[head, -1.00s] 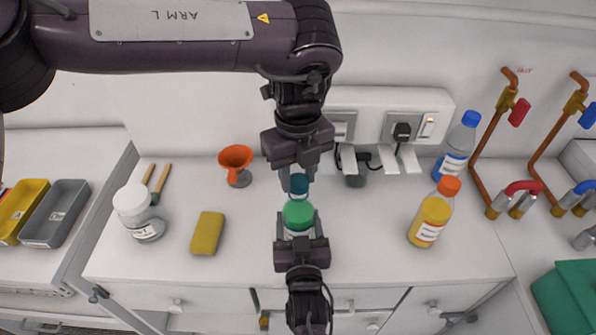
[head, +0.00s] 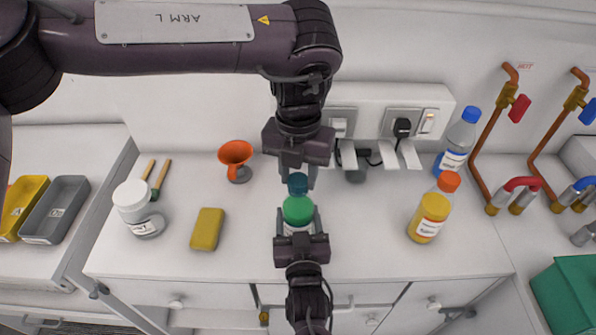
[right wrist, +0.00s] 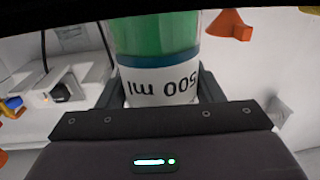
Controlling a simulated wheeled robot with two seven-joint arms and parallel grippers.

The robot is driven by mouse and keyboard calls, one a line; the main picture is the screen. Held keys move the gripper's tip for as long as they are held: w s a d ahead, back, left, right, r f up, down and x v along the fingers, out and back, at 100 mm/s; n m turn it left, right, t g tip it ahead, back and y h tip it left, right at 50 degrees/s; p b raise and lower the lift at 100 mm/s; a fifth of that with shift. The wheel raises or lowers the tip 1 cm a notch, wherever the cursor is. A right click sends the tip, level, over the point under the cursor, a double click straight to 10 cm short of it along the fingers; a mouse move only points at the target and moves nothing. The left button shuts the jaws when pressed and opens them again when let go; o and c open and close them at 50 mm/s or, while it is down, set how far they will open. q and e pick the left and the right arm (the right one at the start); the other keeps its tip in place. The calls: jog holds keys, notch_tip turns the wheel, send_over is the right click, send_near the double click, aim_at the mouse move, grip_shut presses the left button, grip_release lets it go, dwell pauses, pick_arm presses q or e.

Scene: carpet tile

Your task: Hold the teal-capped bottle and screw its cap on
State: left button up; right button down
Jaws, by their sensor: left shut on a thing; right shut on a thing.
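My left gripper (head: 297,176) reaches down from above and is shut on the small teal cap (head: 297,186). The bottle (head: 298,211) has green contents and stands below and in front of the cap. My right gripper (head: 297,228) comes from the near side and is shut on the bottle's body. In the right wrist view the bottle's white label (right wrist: 165,88), with "500 ml" upside down, sits between the right fingers (right wrist: 160,95). The bottle's neck is hidden in both views. I cannot tell whether the cap touches it.
An orange-capped yellow bottle (head: 432,210) and a blue-capped bottle (head: 458,142) stand right. Sockets (head: 403,125) are behind. The counter between is clear.

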pick_arm(q)
jog(key=m, duration=0.4)
jog(key=shift+m, duration=0.3)
jog(key=m, duration=2.5)
jog(key=o, duration=0.9)
jog(key=shift+s, duration=0.1)
jog(key=shift+o, duration=0.2)
